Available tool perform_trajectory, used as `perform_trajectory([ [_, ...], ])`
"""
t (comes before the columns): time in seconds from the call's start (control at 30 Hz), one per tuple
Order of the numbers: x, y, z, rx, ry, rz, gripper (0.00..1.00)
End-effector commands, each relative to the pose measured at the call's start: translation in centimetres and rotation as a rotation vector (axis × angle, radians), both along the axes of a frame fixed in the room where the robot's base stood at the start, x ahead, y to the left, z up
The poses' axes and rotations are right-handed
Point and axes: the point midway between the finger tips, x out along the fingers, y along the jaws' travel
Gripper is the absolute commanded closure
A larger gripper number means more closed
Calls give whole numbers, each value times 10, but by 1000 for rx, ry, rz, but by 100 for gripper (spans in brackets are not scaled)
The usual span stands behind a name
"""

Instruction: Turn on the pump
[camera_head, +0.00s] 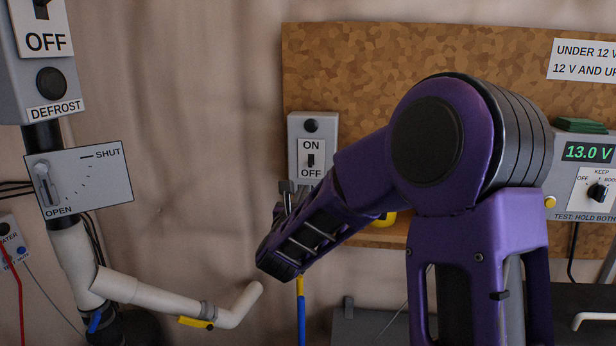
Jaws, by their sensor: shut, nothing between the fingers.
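A grey switch box (300,128) with a small toggle marked ON above and OFF below is on the wall, at the left end of the brown board. I cannot make out for sure which way the toggle points, and no pump label is readable on the box. My gripper (287,190) is just below and left of the toggle in the picture, shut and empty. My purple arm covers the lower part of the box. I cannot tell whether my fingertips touch it.
At the left are a DEFROST box (42,78) with an OFF switch and a SHUT/OPEN lever plate (82,178). A white pipe (150,292) with a yellow valve handle (196,322) runs below. A meter reading 13.0 V (590,152) is at the right, behind my arm.

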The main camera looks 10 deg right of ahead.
Motion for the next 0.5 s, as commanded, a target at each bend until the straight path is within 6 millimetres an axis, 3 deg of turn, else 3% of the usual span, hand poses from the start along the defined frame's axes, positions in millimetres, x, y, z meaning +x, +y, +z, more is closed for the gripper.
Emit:
perform_trajectory([
  [0.17, 10, -3, 0, -1, 1, 0, 100],
  [0.5, 67, -22, 4, 0, 0, -1, 100],
])
